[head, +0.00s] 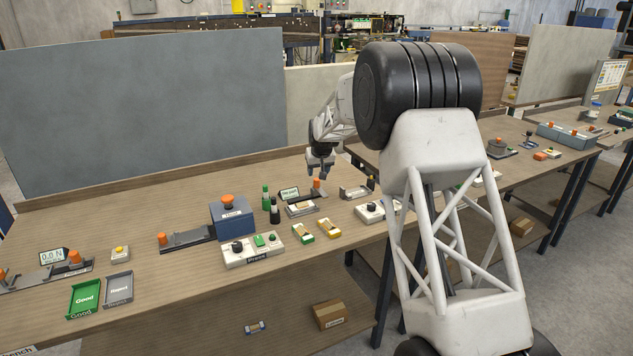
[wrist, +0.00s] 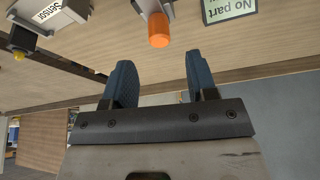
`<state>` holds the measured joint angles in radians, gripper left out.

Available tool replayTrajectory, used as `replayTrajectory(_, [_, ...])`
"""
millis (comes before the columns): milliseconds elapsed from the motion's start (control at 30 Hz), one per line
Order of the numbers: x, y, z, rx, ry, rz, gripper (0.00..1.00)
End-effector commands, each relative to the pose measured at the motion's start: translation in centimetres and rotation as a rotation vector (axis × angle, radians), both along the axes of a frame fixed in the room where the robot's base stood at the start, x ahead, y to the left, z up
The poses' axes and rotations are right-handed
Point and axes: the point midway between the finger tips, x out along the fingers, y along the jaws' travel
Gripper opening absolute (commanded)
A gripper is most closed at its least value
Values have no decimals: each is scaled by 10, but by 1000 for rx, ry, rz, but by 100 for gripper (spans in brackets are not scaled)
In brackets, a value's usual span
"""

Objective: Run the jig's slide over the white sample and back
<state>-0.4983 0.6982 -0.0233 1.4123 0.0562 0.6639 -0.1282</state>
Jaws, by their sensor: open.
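The jig (head: 301,209) is a small grey fixture on the bench, beside a display (head: 289,194) that reads "No part". A pale piece lies on it, but I cannot tell whether this is the white sample. An orange knob (head: 317,185), apparently on the jig's slide, stands at its right end. The knob also shows in the wrist view (wrist: 158,30), ahead of my fingers and roughly midway between them. My gripper (head: 320,171) is open and empty, above and close to the knob. Its two blue fingers (wrist: 158,60) are apart in the wrist view.
A sensor unit (wrist: 38,22) is at upper left in the wrist view. Green and black bottles (head: 270,207) stand left of the jig. Yellow-and-green small parts (head: 303,234) lie in front. A blue press (head: 232,220) and its control box (head: 253,249) are further left.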

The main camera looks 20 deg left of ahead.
Motion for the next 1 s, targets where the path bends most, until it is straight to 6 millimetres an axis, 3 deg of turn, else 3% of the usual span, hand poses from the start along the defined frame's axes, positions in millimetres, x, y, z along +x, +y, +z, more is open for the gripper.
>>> replayTrajectory(600, [18,12,-54,0,0,0,53])
replayTrajectory(1000, [21,14,-60,0,0,0,53])
